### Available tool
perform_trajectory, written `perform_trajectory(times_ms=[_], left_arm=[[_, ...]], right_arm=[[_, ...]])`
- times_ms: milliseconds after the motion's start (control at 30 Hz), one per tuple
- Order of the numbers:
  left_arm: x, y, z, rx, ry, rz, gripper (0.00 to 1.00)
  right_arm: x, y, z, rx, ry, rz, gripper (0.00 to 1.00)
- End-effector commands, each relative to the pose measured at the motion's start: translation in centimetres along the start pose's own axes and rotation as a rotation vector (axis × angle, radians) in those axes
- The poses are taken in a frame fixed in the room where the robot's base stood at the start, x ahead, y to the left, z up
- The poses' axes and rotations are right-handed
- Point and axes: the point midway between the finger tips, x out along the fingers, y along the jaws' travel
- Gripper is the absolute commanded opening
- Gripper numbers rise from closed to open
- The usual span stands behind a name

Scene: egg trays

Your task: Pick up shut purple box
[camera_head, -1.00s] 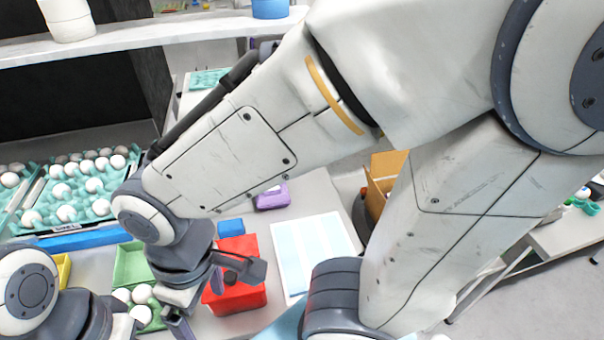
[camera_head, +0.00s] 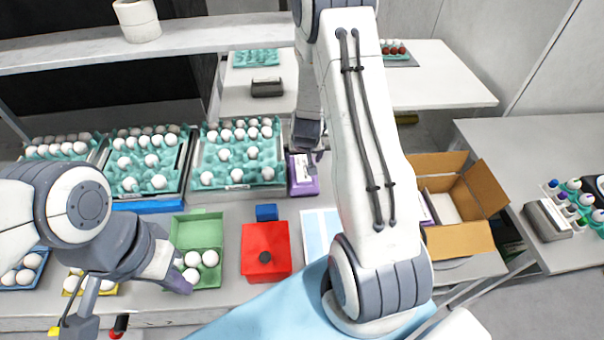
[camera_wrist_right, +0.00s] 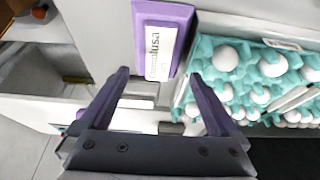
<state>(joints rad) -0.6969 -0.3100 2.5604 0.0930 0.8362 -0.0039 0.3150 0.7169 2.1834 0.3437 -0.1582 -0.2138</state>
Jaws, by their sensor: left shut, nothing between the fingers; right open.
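The shut purple box (camera_head: 303,176) lies on the table right of the turquoise egg trays in the head view. It has a white label and appears again at the top of the right wrist view (camera_wrist_right: 163,42). My right gripper (camera_wrist_right: 160,76) is open and empty; its fingertips point at the box's near end, with the box beyond them. In the head view the right gripper (camera_head: 308,143) is at the box's far end, partly hidden by its arm. My left gripper (camera_head: 180,280) is shut and empty beside the green egg carton.
Turquoise egg trays (camera_head: 197,182) stand left of the purple box. A blue block (camera_head: 266,212), a red box (camera_head: 266,240) and the open green carton (camera_head: 196,217) are nearer. An open cardboard box (camera_head: 455,238) with a purple-edged item is at right.

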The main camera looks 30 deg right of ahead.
Motion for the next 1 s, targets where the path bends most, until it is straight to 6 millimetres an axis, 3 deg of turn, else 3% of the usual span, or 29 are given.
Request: perform_trajectory(times_ms=[100,267,633,1000], left_arm=[[0.0,0.0,0.0,0.000,0.000,0.000,0.00],[-0.3,0.0,0.0,0.000,0.000,0.000,0.00],[-2.3,0.2,-0.1,0.003,0.001,0.000,0.00],[-2.4,0.2,-0.1,0.004,0.000,0.000,0.00]], right_arm=[[1.6,0.0,0.1,0.000,-0.003,0.000,0.97],[2.4,0.0,0.0,-0.001,-0.002,-0.001,0.97],[6.5,0.2,-0.3,-0.002,-0.003,-0.001,0.97],[7.2,0.2,-0.3,-0.001,-0.001,-0.001,0.97]])
